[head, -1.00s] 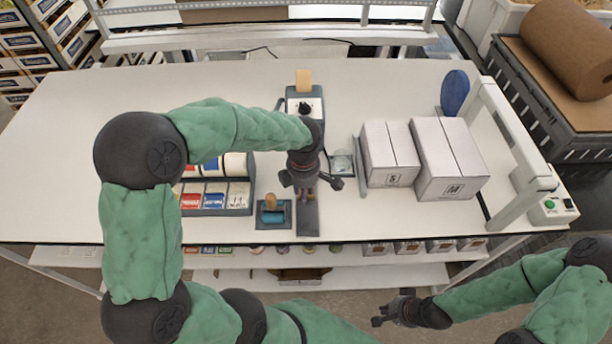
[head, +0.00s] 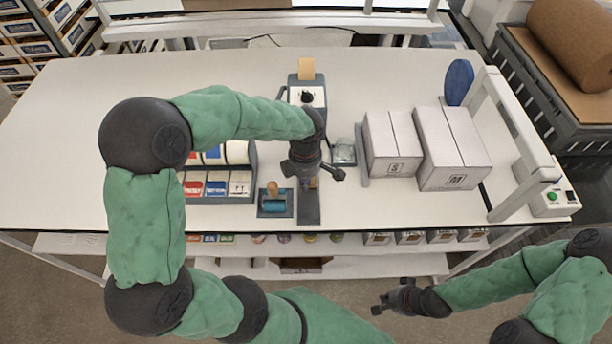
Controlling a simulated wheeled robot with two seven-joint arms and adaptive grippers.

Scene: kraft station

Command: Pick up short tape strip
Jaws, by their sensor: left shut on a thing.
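My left gripper (head: 313,182) is above the dark grey plate (head: 309,215) near the table's front edge. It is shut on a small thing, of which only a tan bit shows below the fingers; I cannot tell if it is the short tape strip. A tan piece of tape (head: 306,69) stands up at the far end of the dark dispenser (head: 293,93), behind my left wrist. My wrist and arm hide part of the dispenser and plate. My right gripper (head: 380,304) is open and empty, low in front of the table.
A small clear dish (head: 343,155) and white boxes S (head: 392,144) and M (head: 450,150) stand to the right. The left of the white table (head: 62,130) is clear.

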